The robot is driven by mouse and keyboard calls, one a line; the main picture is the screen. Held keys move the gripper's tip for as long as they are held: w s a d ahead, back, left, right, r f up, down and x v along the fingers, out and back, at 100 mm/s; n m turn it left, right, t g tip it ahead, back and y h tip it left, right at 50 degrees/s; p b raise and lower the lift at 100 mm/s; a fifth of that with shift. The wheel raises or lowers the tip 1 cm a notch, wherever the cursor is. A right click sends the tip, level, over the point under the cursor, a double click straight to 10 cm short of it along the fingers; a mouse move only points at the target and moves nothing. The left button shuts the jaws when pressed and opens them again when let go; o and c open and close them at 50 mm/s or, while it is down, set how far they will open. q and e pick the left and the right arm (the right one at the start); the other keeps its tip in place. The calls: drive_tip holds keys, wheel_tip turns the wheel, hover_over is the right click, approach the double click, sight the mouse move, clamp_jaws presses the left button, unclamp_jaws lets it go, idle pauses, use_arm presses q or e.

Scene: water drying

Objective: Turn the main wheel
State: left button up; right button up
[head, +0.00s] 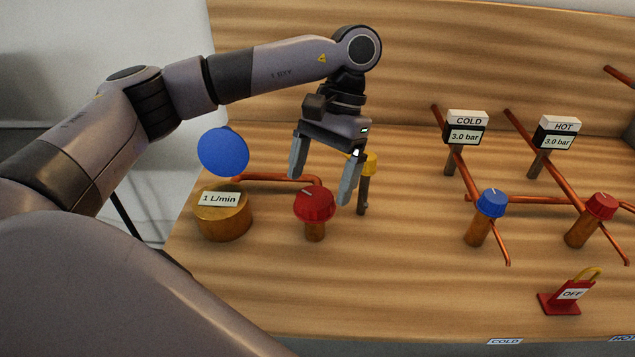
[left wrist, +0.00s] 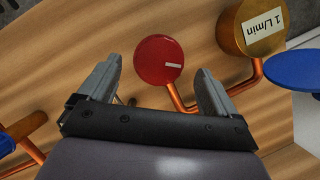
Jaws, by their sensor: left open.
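A red wheel (head: 314,204) with a white mark on its top sits on a short copper-coloured post, at the middle left of the wooden board. It looks like the main wheel, though no label shows on it. My left gripper (head: 322,187) hangs above and just behind it, fingers pointing down, open and empty. In the left wrist view the red wheel (left wrist: 158,56) appears between and beyond the two fingertips (left wrist: 158,66). The fingers seem apart from it. My right gripper is not in view.
A brass cylinder (head: 222,222) labelled "1 L/min" and a blue disc (head: 223,151) are at the left. A yellow-topped post (head: 369,164) stands close behind the gripper. Blue (head: 492,204) and red (head: 601,206) knobs, gauges, pipes and a red "OFF" switch (head: 559,304) are at the right.

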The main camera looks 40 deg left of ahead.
use_arm(q)
drive_tip(key=p+v, duration=0.1)
drive_tip(key=v, duration=0.3)
drive_tip(key=shift+w+r, duration=0.15)
drive_tip(key=shift+r, duration=0.1)
